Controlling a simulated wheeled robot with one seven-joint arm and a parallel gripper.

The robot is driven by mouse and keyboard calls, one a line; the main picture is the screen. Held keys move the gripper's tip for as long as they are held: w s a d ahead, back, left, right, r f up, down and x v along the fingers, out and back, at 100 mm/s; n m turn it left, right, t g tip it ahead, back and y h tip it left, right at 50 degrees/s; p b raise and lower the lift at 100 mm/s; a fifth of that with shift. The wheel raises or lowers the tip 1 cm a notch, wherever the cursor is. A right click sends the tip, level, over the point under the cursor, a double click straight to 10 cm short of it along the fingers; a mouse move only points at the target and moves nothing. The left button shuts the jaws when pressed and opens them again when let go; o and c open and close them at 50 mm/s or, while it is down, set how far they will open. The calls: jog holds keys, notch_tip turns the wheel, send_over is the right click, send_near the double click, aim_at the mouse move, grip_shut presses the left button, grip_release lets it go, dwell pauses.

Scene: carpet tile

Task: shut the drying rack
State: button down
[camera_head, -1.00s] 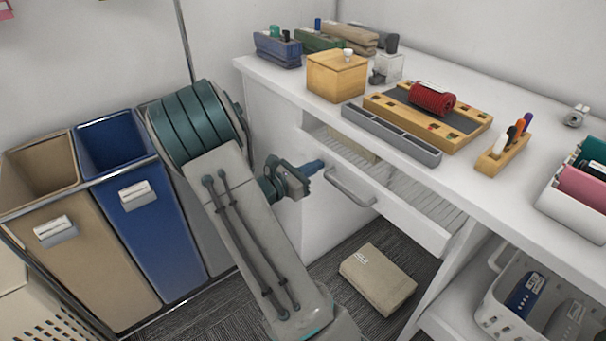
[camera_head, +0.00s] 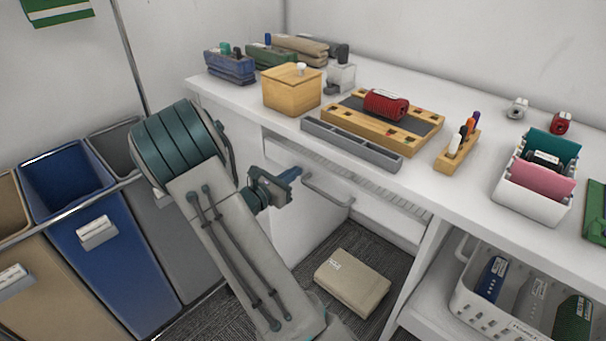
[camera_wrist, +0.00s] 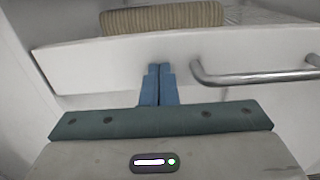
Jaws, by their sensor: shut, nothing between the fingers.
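The drying rack is a white pull-out under the desk, with a white front panel (camera_head: 388,226) and a slatted bed (camera_head: 400,202). It stands slightly out, with a narrow strip of slats showing below the desk edge. Its bar handle (camera_head: 327,191) is on the front. My gripper (camera_head: 297,172) is shut and empty, left of the handle. In the wrist view its blue fingertips (camera_wrist: 159,69) are together at the front panel (camera_wrist: 100,65), with the handle (camera_wrist: 255,77) to their right. I cannot tell whether they touch the panel.
In the wrist view a ribbed tan object (camera_wrist: 162,17) lies in the rack behind its front. A beige package (camera_head: 352,283) lies on the carpet below. Bins, including a blue one (camera_head: 105,240), stand left of my arm. A white basket (camera_head: 500,318) is at lower right.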

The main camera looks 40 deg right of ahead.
jog(key=shift+w+d+r, duration=0.1)
jog(key=shift+d+r, duration=0.15)
jog(key=shift+a, duration=0.15)
jog(key=p+v, duration=0.2)
jog(key=v, duration=1.2)
jog(key=s+r+m+g+y+p, duration=0.6)
jog(key=s+r+m+y+p, duration=0.25)
jog(key=s+r+m, duration=0.45)
jog(key=s+a+r+m+t+y+p, duration=0.2)
jog(key=s+a+r+m+y+p, duration=0.1)
jog(key=r, duration=0.3)
jog(key=s+a+r+m+t+y+p, duration=0.2)
jog(key=s+a+r+m+y+p, duration=0.2)
jog(key=a+r+y, duration=0.2)
jog(key=shift+r+m+t, duration=0.2)
jog(key=shift+m+t, duration=0.2)
jog(key=shift+d, duration=0.1)
